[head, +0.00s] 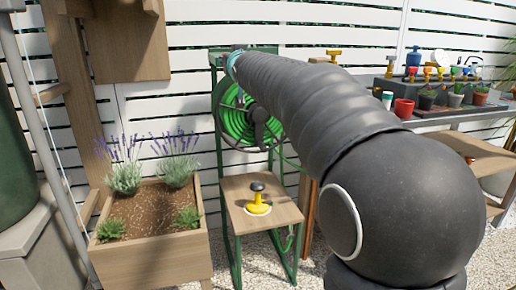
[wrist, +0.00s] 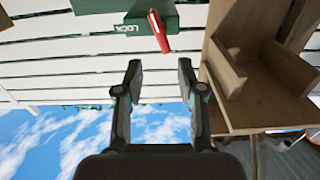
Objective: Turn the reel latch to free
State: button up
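The red latch lever (wrist: 158,30) shows in the wrist view, on a green plate (wrist: 125,22) marked LOCK. The lever slants slightly, and its lower end shows just beyond the gap between my fingertips. My gripper (wrist: 159,66) is open with nothing between its fingers; I cannot tell how far the lever is from them in depth. In the head view, the hose reel (head: 236,112) with coiled green hose hangs in a green stand. My arm hides the latch there, and the gripper is mostly hidden.
A yellow and black knob-like object (head: 257,200) stands on the wooden shelf (head: 285,213) below the reel. A lavender planter (head: 165,258) is at left. A bench (head: 455,118) with pots is at right. A wooden box (wrist: 240,75) is right of my fingers in the wrist view.

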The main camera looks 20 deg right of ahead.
jog(key=s+f+g, duration=0.3)
jog(key=s+f, duration=0.4)
jog(key=s, duration=0.4)
jog(key=s+f+g+p, duration=0.1)
jog(key=s+f+g, duration=0.2)
jog(key=s+f, duration=0.5)
jog(key=s, duration=0.4)
jog(key=shift+s+d, duration=0.2)
jog(key=shift+d, duration=0.15)
